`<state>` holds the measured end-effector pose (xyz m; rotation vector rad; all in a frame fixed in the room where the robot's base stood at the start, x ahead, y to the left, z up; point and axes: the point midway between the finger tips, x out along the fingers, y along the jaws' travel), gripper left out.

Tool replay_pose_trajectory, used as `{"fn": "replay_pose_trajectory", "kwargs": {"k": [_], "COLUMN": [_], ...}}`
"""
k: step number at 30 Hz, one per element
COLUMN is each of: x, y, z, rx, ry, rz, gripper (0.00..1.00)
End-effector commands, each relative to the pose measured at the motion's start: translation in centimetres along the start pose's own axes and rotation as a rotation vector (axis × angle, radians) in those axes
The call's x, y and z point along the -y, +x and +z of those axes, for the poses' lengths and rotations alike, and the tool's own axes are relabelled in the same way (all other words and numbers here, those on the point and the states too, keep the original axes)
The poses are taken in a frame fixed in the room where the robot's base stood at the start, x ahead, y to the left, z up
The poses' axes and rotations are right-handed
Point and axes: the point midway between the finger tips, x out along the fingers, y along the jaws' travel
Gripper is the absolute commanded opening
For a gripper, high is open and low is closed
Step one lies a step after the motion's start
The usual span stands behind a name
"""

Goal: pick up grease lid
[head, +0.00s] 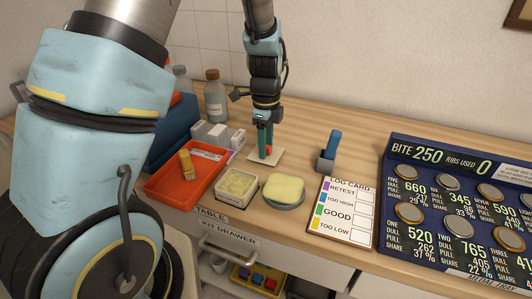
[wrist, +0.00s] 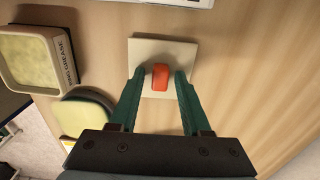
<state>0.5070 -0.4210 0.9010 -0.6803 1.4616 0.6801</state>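The grease lid is a flat cream square with a red knob. It lies on the wooden table behind the sponge in the head view (head: 277,160) and at upper middle in the wrist view (wrist: 148,46). My gripper (head: 265,146) points down over the lid. In the wrist view its green fingers (wrist: 160,74) stand open on either side of the red knob (wrist: 161,80), with narrow gaps showing. The open grease tub (head: 236,186), filled with pale yellow grease, stands in front of the lid; it also shows in the wrist view (wrist: 22,60).
A yellow sponge (head: 284,188) sits on a round dish beside the tub. An orange tray (head: 165,183) holds a yellow brush. A blue-handled tool stands in a grey holder (head: 325,163), right of the lid. A log card (head: 345,212) and a blue board (head: 460,210) lie further right.

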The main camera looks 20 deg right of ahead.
Motion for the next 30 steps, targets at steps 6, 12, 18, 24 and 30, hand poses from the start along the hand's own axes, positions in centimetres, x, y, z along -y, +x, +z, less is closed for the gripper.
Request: {"fn": "replay_pose_trajectory", "kwargs": {"k": [6,12,18,24,30], "x": [0.00,0.00,0.00,0.00,0.11], "y": [-0.02,-0.03,-0.03,-0.03,-0.95], "z": [-0.01,0.00,0.00,0.00,-0.03], "rx": [0.000,0.000,0.000,0.000,-0.001], "ry": [0.000,0.000,0.000,0.000,0.001], "rz": [0.000,0.000,0.000,0.000,-0.004], "gripper": [0.22,0.00,0.00,0.00,0.00]}}
